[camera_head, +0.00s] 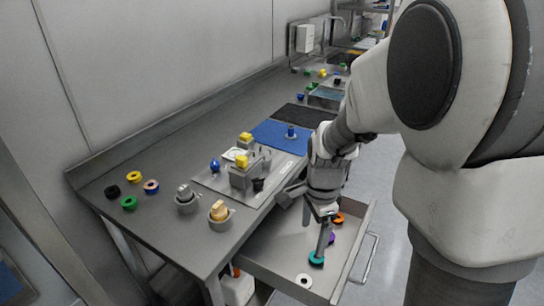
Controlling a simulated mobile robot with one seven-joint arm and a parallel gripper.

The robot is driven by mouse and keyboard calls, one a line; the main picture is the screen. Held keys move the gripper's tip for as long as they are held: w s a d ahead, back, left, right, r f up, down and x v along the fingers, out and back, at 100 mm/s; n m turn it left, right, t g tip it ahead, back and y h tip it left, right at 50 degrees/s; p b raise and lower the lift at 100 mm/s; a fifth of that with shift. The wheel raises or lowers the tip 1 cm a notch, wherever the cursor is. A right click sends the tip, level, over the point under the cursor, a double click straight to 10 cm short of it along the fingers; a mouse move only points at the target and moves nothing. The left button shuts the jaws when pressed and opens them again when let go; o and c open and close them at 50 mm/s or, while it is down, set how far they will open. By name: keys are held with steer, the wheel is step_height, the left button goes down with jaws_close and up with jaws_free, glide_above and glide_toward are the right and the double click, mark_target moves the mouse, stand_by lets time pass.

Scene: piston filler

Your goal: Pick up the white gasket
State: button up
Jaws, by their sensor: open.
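The white gasket (304,281) is a small ring lying flat in the open metal drawer (272,245), near its front left corner. My gripper (316,238) points down over the drawer, behind and a little right of the white gasket in the picture. Its fingers are apart and hold nothing that I can see. One fingertip appears close to a teal ring (316,259); I cannot tell whether it touches it. The white gasket is in full view and apart from the gripper.
The drawer handle (371,262) sticks out at right. The steel counter (150,235) above holds coloured rings, two knobbed cups, a fixture plate and a blue mat (275,132).

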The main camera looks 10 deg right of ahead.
step_height(320, 180, down, 3)
steer(key=m, duration=0.1)
steer(key=b, duration=0.4)
glide_above(306, 281)
steer(key=shift+m, duration=0.3)
step_height(306, 281, down, 11)
steer(key=shift+w+f, duration=0.15)
steer(key=shift+f+b, duration=1.1)
steer(key=shift+f, duration=1.8)
steer(key=shift+c, duration=0.3)
steer(key=shift+r, duration=0.1)
steer(key=c, duration=1.4)
